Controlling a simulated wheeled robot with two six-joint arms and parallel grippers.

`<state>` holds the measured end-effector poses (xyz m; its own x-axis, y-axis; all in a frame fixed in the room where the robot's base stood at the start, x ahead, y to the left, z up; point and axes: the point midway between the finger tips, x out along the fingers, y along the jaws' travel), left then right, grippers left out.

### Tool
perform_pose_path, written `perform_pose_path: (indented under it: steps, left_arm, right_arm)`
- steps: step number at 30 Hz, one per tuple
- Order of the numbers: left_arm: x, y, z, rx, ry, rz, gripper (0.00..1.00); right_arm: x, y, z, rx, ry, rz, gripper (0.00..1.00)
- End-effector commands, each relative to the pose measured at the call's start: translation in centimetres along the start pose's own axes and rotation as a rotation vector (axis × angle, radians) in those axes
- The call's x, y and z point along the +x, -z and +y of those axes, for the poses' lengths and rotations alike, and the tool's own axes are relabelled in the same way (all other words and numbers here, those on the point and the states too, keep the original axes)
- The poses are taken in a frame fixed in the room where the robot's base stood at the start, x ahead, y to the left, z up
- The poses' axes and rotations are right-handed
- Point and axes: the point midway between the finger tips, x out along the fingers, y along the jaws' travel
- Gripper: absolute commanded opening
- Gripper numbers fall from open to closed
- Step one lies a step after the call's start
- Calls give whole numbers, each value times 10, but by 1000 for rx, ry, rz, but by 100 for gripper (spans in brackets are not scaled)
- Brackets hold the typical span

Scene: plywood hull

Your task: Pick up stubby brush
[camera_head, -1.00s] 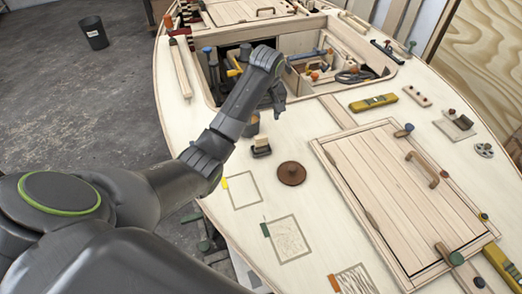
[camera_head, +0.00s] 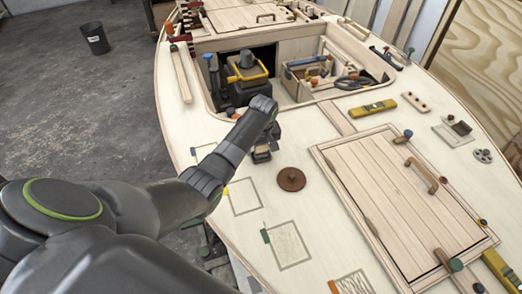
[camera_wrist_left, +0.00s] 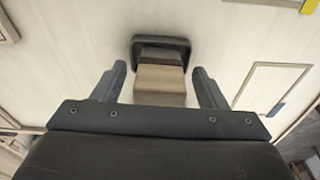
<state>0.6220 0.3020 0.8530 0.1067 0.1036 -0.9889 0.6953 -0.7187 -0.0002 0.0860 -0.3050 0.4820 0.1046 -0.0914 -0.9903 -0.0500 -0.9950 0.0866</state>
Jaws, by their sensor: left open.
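The stubby brush (camera_head: 262,153) stands on the pale plywood deck, mostly behind my left arm in the head view, with its dark lower part showing. In the left wrist view the brush (camera_wrist_left: 160,52) shows a tan block with a wider dark rim beyond it. My left gripper (camera_head: 271,132) points down over the brush. In the left wrist view its two fingers are open, one on each side of the tan block, with a gap on both sides. Whether the fingertips reach down to the block's level is hard to tell. My right gripper is not in view.
A brown disc (camera_head: 291,179) lies on the deck close to the brush. The hatch (camera_head: 395,200) with a raised frame and handle is to the right. The cockpit opening (camera_head: 300,95), holding a dark machine (camera_head: 246,80) and tools, lies behind. Outlined squares on the deck are flat.

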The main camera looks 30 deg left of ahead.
Motion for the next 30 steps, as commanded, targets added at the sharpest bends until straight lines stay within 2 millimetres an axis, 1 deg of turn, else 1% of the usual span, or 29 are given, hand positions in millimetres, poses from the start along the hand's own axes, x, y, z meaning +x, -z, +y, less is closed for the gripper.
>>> perform_pose_path:
  steps: [3, 8, 11, 19, 20, 26, 29, 30]
  left_arm:
    - [3, 0, 0, 0, 0, 0, 66]
    - [3, 0, 0, 0, 0, 1, 66]
    - [3, 0, 0, 0, -1, 1, 55]
    - [3, 0, 0, 0, 0, 1, 19]
    - [3, 0, 0, 0, -1, 1, 18]
    - [2, 0, 0, 0, -1, 1, 18]
    - [-4, 2, 1, 0, -2, 3, 17]
    - [-8, 3, 1, 0, -2, 4, 17]
  right_arm:
    - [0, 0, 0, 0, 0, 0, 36]
    - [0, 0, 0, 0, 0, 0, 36]
    - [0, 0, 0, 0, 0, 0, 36]
    - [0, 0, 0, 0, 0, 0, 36]
    - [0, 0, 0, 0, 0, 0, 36]
    - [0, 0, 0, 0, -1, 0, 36]
    - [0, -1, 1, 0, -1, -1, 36]
    - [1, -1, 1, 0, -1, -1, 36]
